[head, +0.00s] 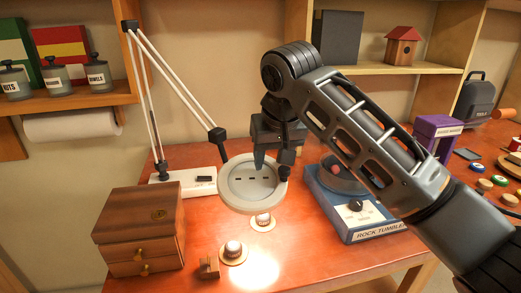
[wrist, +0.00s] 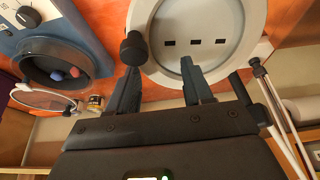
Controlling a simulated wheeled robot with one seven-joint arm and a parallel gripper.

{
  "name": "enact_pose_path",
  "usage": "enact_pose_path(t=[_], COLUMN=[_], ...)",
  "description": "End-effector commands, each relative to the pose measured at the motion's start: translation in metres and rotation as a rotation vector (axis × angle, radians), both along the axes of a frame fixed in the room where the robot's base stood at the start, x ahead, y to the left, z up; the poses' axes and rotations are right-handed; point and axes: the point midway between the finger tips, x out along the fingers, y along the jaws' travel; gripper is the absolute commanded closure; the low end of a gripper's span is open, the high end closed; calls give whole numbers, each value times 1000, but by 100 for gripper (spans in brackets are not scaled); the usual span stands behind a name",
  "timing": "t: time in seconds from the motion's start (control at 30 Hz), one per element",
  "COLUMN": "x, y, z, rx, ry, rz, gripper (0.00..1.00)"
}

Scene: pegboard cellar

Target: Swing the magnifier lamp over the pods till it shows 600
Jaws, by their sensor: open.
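The magnifier lamp has a pale round head (head: 239,199) on thin white double rods, which rise from a white base (head: 183,187) with a small dark panel. I cannot read a number on it. My gripper (head: 272,162) is at the head's far right rim. In the wrist view my open gripper (wrist: 158,78) has its fingers near the head (wrist: 235,55) and a dark knob (wrist: 134,48) by the left fingertip. Contact is unclear.
A blue rock tumbler (head: 365,220) stands right of the lamp. A wooden drawer box (head: 140,225) is at front left, with a small wooden block (head: 208,266) near the pods. A purple box (head: 433,137) and small discs lie farther right. Shelves line the wall.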

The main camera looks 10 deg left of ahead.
Motion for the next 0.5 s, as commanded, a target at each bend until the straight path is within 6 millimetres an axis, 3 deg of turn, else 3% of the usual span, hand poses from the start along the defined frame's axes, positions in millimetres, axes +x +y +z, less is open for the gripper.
enact_pose_path(t=[0.5], x=[-2], y=[-1], z=[7], rx=[0], ry=[2], rz=[-1], gripper=[48])
